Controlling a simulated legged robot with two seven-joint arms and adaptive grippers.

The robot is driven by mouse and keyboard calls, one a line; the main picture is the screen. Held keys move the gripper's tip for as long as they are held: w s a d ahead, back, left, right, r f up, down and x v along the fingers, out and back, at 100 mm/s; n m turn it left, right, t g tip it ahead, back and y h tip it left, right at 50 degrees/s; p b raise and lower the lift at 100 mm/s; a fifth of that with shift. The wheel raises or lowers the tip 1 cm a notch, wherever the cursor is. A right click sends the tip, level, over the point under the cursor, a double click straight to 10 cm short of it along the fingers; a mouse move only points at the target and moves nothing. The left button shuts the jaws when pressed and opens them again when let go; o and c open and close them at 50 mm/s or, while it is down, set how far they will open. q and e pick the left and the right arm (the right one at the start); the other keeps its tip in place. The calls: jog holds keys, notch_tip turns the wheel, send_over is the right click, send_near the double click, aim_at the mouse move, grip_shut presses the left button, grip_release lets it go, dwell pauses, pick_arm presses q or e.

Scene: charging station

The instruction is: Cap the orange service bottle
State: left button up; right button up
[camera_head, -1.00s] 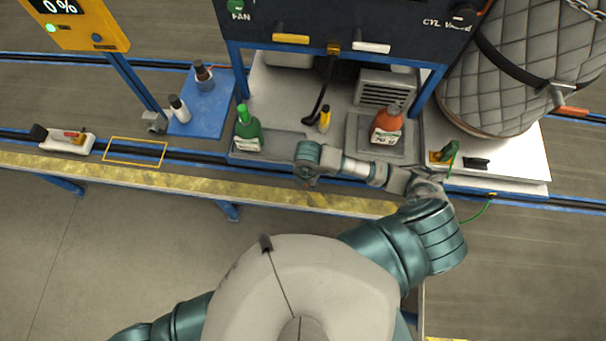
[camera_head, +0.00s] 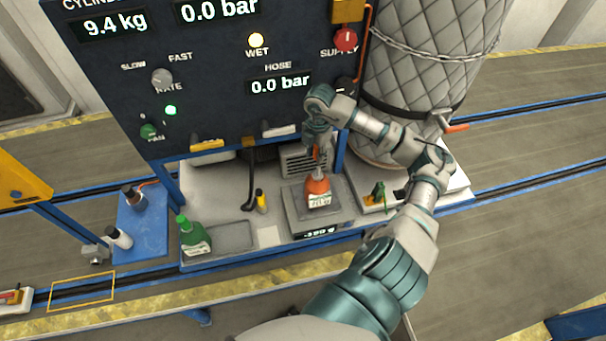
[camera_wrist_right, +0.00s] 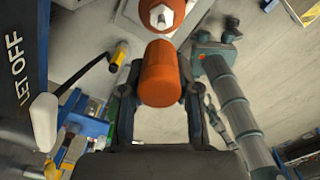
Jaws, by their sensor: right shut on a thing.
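The orange service bottle (camera_head: 318,192) stands upright on a grey scale plate at the middle of the bench. My right gripper (camera_head: 316,148) is above it, pointing down. It is shut on an orange cap (camera_wrist_right: 160,74), which sits between the two fingers in the right wrist view. In that view the bottle (camera_wrist_right: 160,12) shows beyond the cap, with a pale neck opening. The cap is over the bottle's top in the head view, but I cannot tell whether they touch. My left gripper is out of view.
A green bottle (camera_head: 194,236) stands at the bench's left front, and a yellow-and-black tool (camera_head: 261,201) between the bottles. A small green-handled fitting (camera_head: 379,192) is at right, near the quilted cylinder (camera_head: 420,70). The dark control panel (camera_head: 215,80) rises behind.

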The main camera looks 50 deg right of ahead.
jog(key=shift+d+r, duration=0.3)
jog(key=shift+d, duration=0.35)
jog(key=shift+d+f, duration=0.15)
jog(key=shift+a, duration=0.3)
jog(key=shift+a+f+b, duration=0.2)
jog(key=shift+a+b, duration=0.1)
jog(key=shift+b, duration=0.1)
jog(key=shift+f+b, duration=0.6)
jog(key=shift+f, duration=0.15)
jog(key=f, duration=0.1)
jog(key=f+b, duration=0.1)
jog(key=b, duration=0.1)
jog(key=shift+d+f, duration=0.25)
jog(key=shift+f, duration=0.15)
jog(key=shift+d+f, duration=0.15)
jog(key=shift+f, duration=0.15)
jog(key=shift+f+b, duration=0.2)
jog(key=shift+b, duration=0.15)
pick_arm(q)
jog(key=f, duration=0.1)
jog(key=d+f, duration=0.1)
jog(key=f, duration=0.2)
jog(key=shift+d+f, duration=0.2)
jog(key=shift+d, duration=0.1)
pick_arm(e)
jog(key=shift+r, duration=0.1)
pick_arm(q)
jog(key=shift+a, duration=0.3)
pick_arm(e)
jog(key=shift+a, duration=0.35)
